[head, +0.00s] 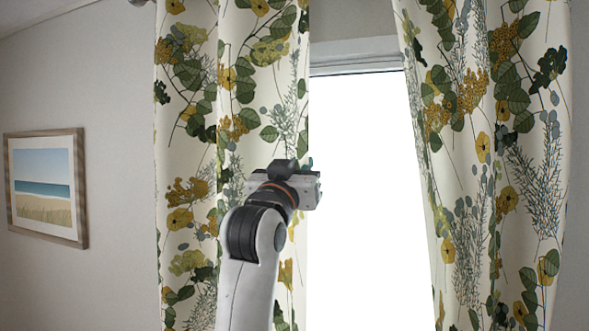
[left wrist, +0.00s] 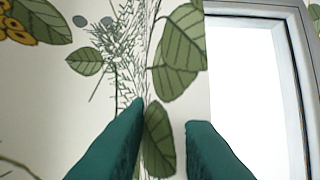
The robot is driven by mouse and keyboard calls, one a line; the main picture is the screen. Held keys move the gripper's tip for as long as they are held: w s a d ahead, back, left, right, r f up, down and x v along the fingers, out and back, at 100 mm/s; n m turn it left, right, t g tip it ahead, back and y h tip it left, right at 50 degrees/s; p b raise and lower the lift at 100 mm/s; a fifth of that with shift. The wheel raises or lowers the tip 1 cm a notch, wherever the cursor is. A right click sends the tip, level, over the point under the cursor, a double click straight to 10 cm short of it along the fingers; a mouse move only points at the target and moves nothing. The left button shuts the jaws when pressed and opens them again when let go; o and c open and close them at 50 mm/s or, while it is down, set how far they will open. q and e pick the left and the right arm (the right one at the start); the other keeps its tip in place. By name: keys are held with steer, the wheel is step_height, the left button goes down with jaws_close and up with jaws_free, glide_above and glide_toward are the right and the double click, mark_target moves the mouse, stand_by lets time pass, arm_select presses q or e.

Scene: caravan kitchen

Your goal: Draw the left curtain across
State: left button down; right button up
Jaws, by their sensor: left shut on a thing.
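The left curtain (head: 188,130), cream with green leaves and yellow flowers, hangs at the left of the window. Its inner edge runs down the left side of the bright pane. My left gripper (head: 312,186) is at this inner edge, partly in front of the cloth. In the left wrist view the left curtain (left wrist: 110,75) fills the left and middle, with its edge near the right. The two green fingers of my left gripper (left wrist: 168,125) are shut on cloth near that edge; the exact pinch is hard to see. My right gripper is not in view.
The right curtain (head: 490,150) hangs at the right, slanting over the window's right side. The bright window (head: 367,200) is uncovered between the curtains. A framed beach picture (head: 45,187) hangs on the left wall.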

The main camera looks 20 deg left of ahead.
arm_select(q)
steer(key=c, duration=1.4)
jaws_free()
steer(key=shift+d, duration=0.25)
steer(key=shift+o, duration=0.6)
steer(key=shift+d, duration=0.2)
steer(key=b+v, duration=0.5)
steer(key=v, duration=0.7)
steer(key=shift+b, duration=0.4)
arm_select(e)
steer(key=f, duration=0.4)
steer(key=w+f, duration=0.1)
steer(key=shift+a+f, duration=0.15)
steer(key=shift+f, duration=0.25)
